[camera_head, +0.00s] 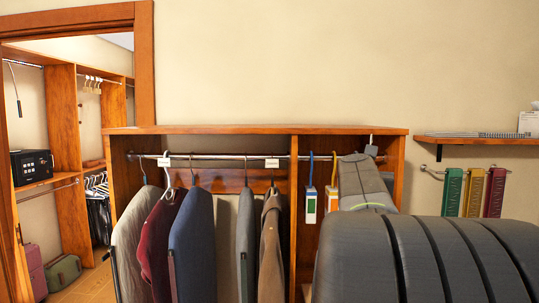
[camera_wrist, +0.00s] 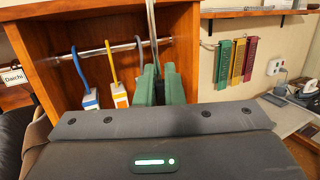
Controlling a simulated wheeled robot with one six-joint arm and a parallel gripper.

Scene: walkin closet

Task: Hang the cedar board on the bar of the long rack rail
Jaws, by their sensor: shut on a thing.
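My gripper (camera_wrist: 160,85) has green fingers, shut on a thin pale grey piece (camera_wrist: 152,25) that rises between them past the top of the wrist view. I take this as the hook of the cedar board; the board's body is hidden. In the head view a small grey hook and plate (camera_head: 371,149) show above my wrist (camera_head: 365,183). The rack rail's bar (camera_wrist: 122,48) runs behind my fingers, and also shows in the head view (camera_head: 225,157). A grey hook (camera_wrist: 139,46) shows at the bar left of my fingers. I cannot tell whether the held piece touches the bar.
A blue-hooked piece (camera_head: 309,200) and a yellow-hooked piece (camera_head: 332,197) hang left of my gripper. Several coats (camera_head: 192,240) hang beyond the wooden divider (camera_head: 294,200). The rack's right side panel (camera_head: 396,170) is close on the right; green, yellow and red strips (camera_head: 472,192) hang beyond it.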

